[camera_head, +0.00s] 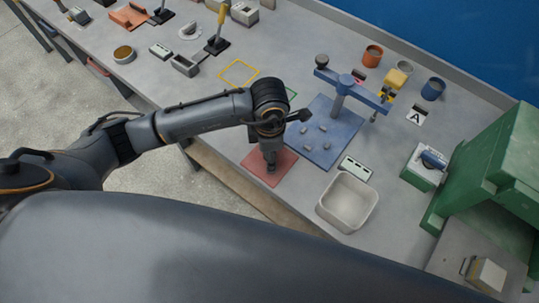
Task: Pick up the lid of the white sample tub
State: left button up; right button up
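An open white tub (347,202), rectangular with rounded corners, stands on the grey bench right of the red mat; no lid is on it and its inside looks empty. I cannot make out a lid for certain. A round white disc with a small knob (190,32) lies far off at the upper left. My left gripper (271,166) points down over the red mat (285,168), left of the tub and apart from it. Its fingers are small and dark, and whether they hold anything is unclear. My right gripper is not in view.
A blue plate (325,140) with a blue post-and-arm fixture (340,95) stands behind the red mat. A small labelled block (355,168) sits just behind the tub. A green machine (495,170) blocks the right side. Cups (433,89) stand along the back.

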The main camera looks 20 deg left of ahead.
pick_arm(q)
jog(key=shift+f, duration=0.25)
grip_shut()
jog(key=shift+r, duration=0.1)
